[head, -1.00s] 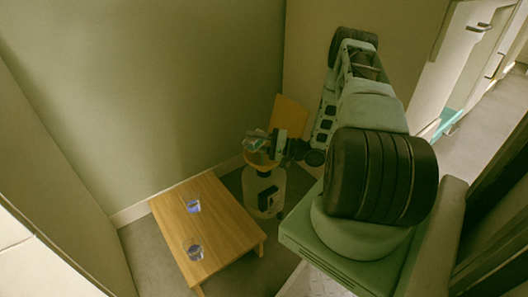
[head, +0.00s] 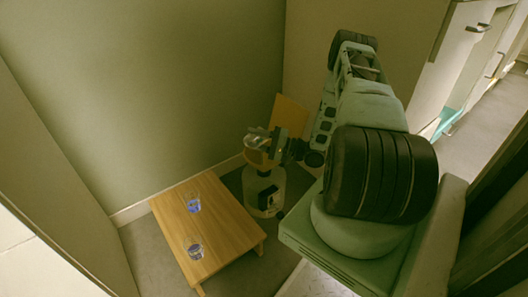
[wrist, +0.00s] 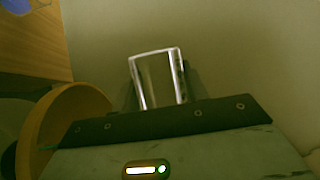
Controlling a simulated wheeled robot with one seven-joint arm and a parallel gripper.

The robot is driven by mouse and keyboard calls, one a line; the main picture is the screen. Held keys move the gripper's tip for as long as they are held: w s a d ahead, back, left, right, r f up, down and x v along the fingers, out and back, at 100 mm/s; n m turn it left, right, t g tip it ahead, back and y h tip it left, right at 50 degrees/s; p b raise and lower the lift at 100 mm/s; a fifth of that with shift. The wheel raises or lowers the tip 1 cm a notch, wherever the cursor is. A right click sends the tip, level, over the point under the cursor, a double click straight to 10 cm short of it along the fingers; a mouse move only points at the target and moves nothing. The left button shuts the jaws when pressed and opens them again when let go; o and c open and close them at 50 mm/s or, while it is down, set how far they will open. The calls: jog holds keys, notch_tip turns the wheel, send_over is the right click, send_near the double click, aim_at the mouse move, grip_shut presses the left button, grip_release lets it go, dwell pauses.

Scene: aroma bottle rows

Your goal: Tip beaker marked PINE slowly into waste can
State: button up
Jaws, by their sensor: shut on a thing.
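My gripper (head: 262,150) is shut on a clear glass beaker (wrist: 157,80), directly above the waste can. In the wrist view the beaker stands out beyond the gripper's dark front edge and looks clear, with no coloured liquid that I can make out. A dark mark runs along its right side, but I cannot read it as PINE. The waste can (head: 264,190) is a pale cylinder with a dark label on the floor beside the table. Its round tan mouth (wrist: 75,118) shows at the left in the wrist view. The beaker's exact tilt is hard to tell.
A low wooden table (head: 225,222) stands left of the can. An orange-tan panel (head: 290,114) stands behind my gripper. Walls close in at the back and left.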

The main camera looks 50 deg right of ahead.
dwell(0.3)
jog(key=shift+d+r+m+t, duration=0.25)
jog(key=shift+m+t, duration=0.15)
jog(key=shift+m, duration=0.4)
jog(key=shift+d+r+m, duration=0.15)
jog(key=shift+r+m, duration=0.05)
jog(key=shift+m, duration=0.6)
jog(key=shift+p, duration=0.35)
jog(key=n, duration=0.1)
jog(key=n+p, duration=0.1)
jog(key=shift+a+f+n+g, duration=0.2)
jog(key=shift+a+n+g, duration=0.1)
jog(key=shift+a, duration=0.05)
jog(key=shift+f+n, duration=0.25)
jog(key=shift+n, duration=0.15)
